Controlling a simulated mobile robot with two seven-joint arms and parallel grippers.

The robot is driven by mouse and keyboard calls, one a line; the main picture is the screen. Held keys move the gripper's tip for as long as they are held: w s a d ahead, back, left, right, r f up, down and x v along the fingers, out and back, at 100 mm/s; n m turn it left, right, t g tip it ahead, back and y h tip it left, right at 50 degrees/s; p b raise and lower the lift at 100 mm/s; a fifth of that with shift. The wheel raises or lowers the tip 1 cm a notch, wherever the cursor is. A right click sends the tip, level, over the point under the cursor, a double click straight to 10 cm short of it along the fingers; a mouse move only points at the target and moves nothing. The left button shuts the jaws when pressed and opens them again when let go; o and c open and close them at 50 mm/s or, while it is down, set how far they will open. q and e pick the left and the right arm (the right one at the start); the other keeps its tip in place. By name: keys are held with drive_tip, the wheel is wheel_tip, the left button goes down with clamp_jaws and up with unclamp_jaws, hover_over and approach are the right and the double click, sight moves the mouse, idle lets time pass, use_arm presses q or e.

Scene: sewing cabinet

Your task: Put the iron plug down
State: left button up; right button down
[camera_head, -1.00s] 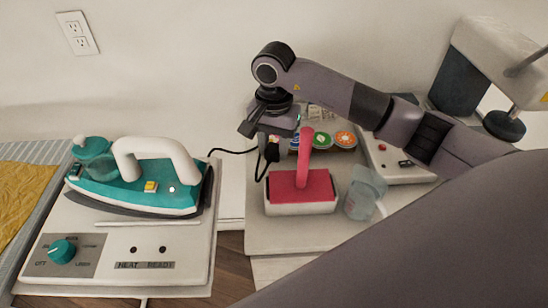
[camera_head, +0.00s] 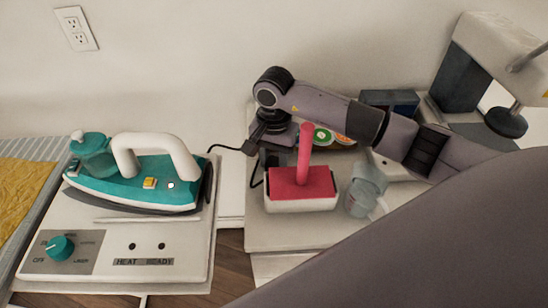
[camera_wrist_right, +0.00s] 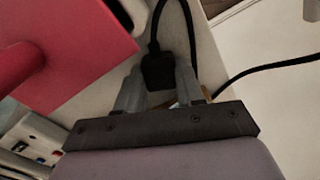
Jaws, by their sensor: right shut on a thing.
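The iron plug (camera_wrist_right: 158,70) is a black plug on a black cord. In the right wrist view it sits between the two grey fingers of my right gripper (camera_wrist_right: 157,85), which is shut on it. In the head view my right gripper (camera_head: 268,158) is low over the side table, behind the pink-topped box; the plug is mostly hidden there. I cannot tell whether the plug touches the tabletop. The teal iron (camera_head: 140,180) with a white handle rests on its white base at left. My left gripper is not in view.
The pink-topped box (camera_head: 300,183) with an upright pink handle stands close in front of the right gripper. A translucent cup (camera_head: 365,192) is to its right. Round spools (camera_head: 323,135) lie behind. A sewing machine (camera_head: 465,70) stands at right. A wall outlet (camera_head: 76,28) is upper left.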

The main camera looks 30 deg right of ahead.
sight(274, 161)
drive_tip(key=shift+f, duration=0.2)
drive_tip(key=c, duration=0.7)
unclamp_jaws()
drive_tip(key=shift+r+p, duration=0.5)
drive_tip(key=shift+r, duration=0.05)
drive_tip(key=shift+r+p, duration=0.45)
wheel_tip(274, 161, up, 11)
drive_tip(key=b, duration=0.2)
drive_tip(key=shift+r, duration=0.15)
